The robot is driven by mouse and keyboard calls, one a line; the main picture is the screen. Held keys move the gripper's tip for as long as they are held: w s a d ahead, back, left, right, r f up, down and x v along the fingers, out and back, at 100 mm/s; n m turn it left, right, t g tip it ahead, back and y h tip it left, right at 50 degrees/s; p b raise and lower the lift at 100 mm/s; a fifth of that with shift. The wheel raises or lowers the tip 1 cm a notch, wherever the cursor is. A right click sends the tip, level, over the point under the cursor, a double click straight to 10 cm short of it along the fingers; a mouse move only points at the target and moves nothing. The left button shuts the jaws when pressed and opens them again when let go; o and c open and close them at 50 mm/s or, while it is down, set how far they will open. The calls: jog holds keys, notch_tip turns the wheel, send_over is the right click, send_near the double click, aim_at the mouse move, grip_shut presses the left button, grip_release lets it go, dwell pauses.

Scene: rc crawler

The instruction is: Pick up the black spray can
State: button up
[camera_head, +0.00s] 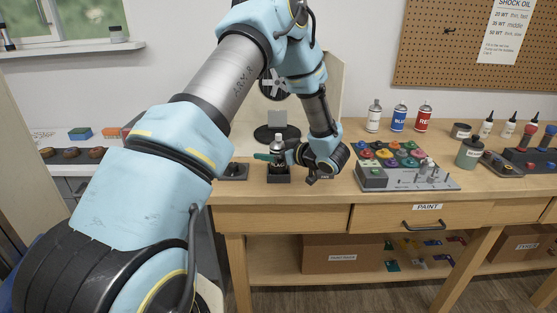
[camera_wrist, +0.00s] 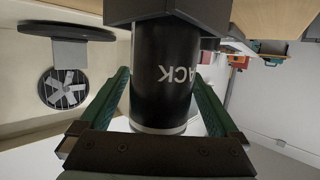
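The black spray can (camera_wrist: 163,80) fills the middle of the wrist view, with part of a white label reading "ACK" upside down. In the head view its pale top (camera_head: 277,139) shows above my gripper (camera_head: 270,157), and the can stands upright in a small black block (camera_head: 279,178). The block (camera_wrist: 168,12) also shows at the top of the wrist view. My gripper's green fingers (camera_wrist: 161,100) are on either side of the can. They look open, with gaps beside the can nearer the palm; contact at the tips is hard to judge.
White, blue (camera_head: 399,117) and red (camera_head: 424,117) spray cans stand at the back of the workbench (camera_head: 330,205). A tray of coloured parts (camera_head: 400,165) lies right of my gripper. A round dark stand (camera_head: 277,133) and pale backdrop (camera_head: 330,95) are behind the can.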

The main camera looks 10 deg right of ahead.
grip_shut()
dwell(0.6)
